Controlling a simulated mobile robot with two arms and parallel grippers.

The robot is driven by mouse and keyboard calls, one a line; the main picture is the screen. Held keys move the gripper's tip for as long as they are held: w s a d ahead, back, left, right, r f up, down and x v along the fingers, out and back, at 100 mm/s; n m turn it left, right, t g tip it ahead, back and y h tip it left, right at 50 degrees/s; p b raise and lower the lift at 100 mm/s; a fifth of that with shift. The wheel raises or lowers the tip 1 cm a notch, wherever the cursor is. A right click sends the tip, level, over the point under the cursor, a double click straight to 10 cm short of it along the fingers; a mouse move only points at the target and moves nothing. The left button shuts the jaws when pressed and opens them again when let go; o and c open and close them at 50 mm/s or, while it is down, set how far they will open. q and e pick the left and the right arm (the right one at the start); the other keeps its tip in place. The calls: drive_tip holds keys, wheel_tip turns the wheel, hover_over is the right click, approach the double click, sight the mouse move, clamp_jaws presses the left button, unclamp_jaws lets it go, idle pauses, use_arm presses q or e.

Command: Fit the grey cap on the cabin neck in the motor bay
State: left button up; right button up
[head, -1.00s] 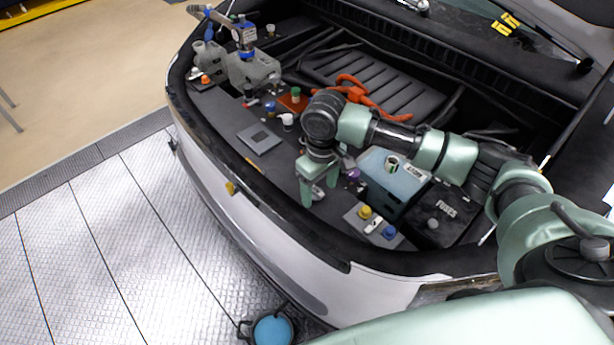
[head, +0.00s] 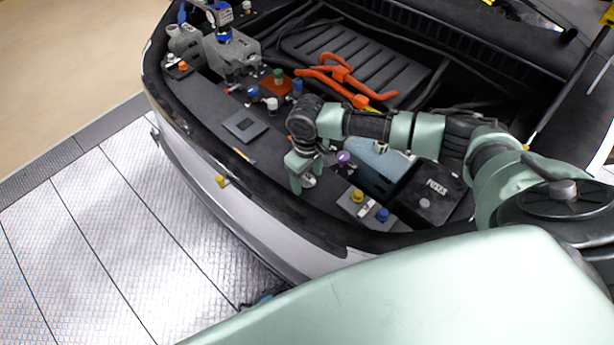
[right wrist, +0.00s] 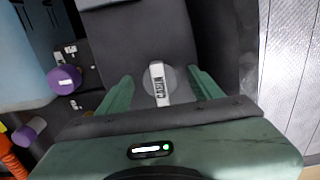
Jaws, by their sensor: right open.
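My right gripper (head: 304,181) is open over the dark front ledge of the motor bay. In the right wrist view a round grey cap (right wrist: 175,80) with a pale labelled bar across its top sits between the open fingers (right wrist: 162,88). A gap shows on each side of it, and it looks unheld. In the head view the cap (head: 309,181) is partly hidden by the fingers. I cannot tell whether it rests on a flat surface or a neck. I cannot make out which neck is the cabin neck. My left gripper is not in view.
Purple caps (right wrist: 64,79) stand left of the gripper in the wrist view. A yellow cap (head: 358,196) and a blue cap (head: 382,214) sit right of it in the head view. The fuse box (head: 428,195) and orange cables (head: 345,80) lie beyond. A grey square plate (head: 241,126) lies left.

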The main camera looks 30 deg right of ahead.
clamp_jaws()
